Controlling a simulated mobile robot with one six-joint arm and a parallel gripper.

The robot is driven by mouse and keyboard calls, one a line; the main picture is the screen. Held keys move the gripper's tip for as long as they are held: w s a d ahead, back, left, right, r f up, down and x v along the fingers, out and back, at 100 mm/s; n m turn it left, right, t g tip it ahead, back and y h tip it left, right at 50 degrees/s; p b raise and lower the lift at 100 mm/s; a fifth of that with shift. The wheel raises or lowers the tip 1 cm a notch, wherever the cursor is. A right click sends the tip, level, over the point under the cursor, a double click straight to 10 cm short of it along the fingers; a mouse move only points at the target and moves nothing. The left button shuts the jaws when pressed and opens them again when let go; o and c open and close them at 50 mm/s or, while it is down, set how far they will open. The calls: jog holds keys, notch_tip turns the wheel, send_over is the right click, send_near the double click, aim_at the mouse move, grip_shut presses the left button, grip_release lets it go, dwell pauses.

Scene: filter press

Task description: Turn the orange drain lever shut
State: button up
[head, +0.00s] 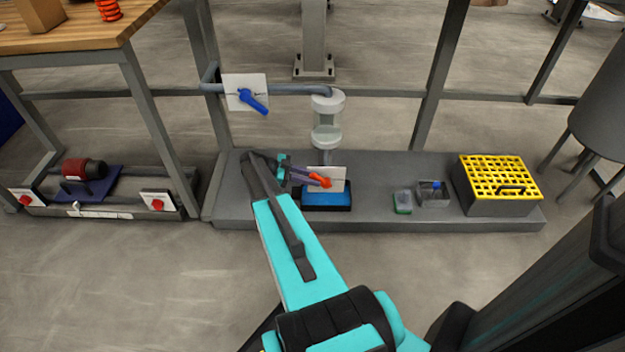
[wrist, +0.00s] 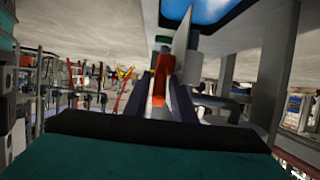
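The orange drain lever (head: 322,181) sits on a white plate (head: 337,173), above a blue-filled tray (head: 328,198) on the grey base. My gripper (head: 303,177) reaches it from the left, with its fingertips at the lever's free end. In the wrist view the lever (wrist: 161,80) stands between my two dark fingers (wrist: 164,95), one on each side. The gap around it is very narrow, and I cannot tell whether both fingers press on it. The white plate shows edge-on behind the lever in the wrist view (wrist: 183,40).
A blue lever (head: 252,101) on a white plate is on the pipe above. A clear sight glass (head: 327,120) stands over the drain. A green-edged sponge (head: 403,202), a small clear bin (head: 432,194) and a yellow-grated box (head: 497,186) stand right. Frame posts rise behind.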

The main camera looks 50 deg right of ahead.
jog(key=p+v, duration=0.2)
jog(key=v, duration=1.1)
jog(key=shift+w+a+p, duration=0.2)
jog(key=shift+p, duration=0.15)
